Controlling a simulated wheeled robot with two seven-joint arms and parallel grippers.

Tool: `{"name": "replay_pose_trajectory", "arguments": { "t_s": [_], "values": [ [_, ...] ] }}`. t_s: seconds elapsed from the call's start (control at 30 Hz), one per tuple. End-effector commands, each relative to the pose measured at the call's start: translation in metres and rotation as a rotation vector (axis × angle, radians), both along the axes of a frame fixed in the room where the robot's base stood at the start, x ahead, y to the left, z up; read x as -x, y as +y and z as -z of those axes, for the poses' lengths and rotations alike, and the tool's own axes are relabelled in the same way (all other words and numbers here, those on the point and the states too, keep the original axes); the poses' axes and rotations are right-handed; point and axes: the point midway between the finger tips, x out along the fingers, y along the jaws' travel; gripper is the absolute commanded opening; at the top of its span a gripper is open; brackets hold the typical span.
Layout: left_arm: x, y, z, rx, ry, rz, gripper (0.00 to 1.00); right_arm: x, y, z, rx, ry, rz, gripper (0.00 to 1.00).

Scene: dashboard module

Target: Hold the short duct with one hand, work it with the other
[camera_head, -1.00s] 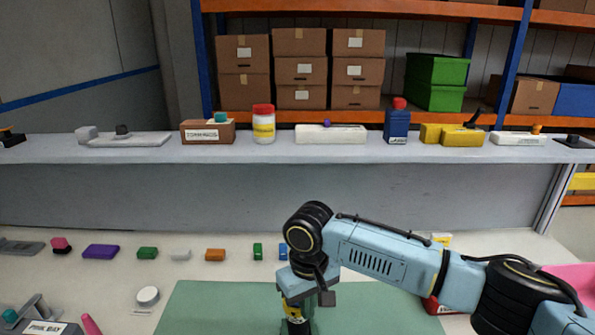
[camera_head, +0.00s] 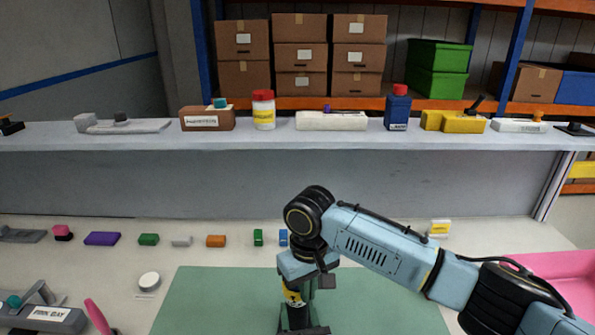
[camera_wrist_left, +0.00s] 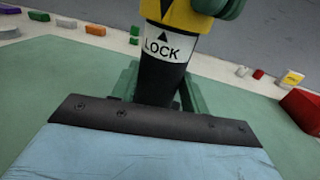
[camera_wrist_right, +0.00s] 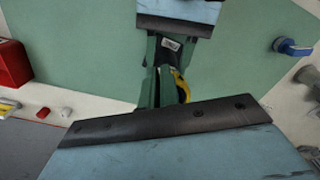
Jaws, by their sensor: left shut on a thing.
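The short duct (camera_wrist_left: 160,72) stands roughly upright in the left wrist view, with a black lower part, a white band reading LOCK with an arrow, and a yellow part above. Its yellow part (camera_head: 291,296) shows below my right wrist in the head view. My left gripper (camera_wrist_left: 158,92) is shut on the black lower part, its green fingers on either side. My right gripper (camera_wrist_right: 162,62) reaches in from above at the duct's upper end, seen from the right wrist with some yellow beside its fingers. Whether it grips is unclear. The duct's top is mostly hidden.
A green mat (camera_head: 210,300) lies beneath. Small coloured blocks line the table behind it. A grey fixture marked PINK BAY (camera_head: 52,314) and a white round piece (camera_head: 149,281) are at left. A red box (camera_wrist_right: 12,65) and a blue part (camera_wrist_right: 292,47) flank the mat. A shelf (camera_head: 100,140) runs behind.

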Motion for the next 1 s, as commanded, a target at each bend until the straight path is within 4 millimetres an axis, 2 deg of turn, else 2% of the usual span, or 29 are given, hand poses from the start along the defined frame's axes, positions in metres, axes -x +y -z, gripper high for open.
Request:
{"name": "replay_pose_trajectory", "arguments": {
  "t_s": [0.37,0.7,1.0],
  "values": [
    [0.004,-0.005,0.002,0.002,0.005,0.010,0.09,-0.004,-0.001,-0.001,-0.001,-0.014,0.007,0.00],
    [0.004,-0.004,0.003,0.001,0.006,0.008,0.09,0.003,-0.005,-0.002,-0.004,-0.013,0.004,0.00],
    [0.002,-0.002,0.003,0.002,0.007,0.004,0.09,0.004,-0.004,-0.033,-0.001,-0.008,0.003,0.00]
  ]
}}
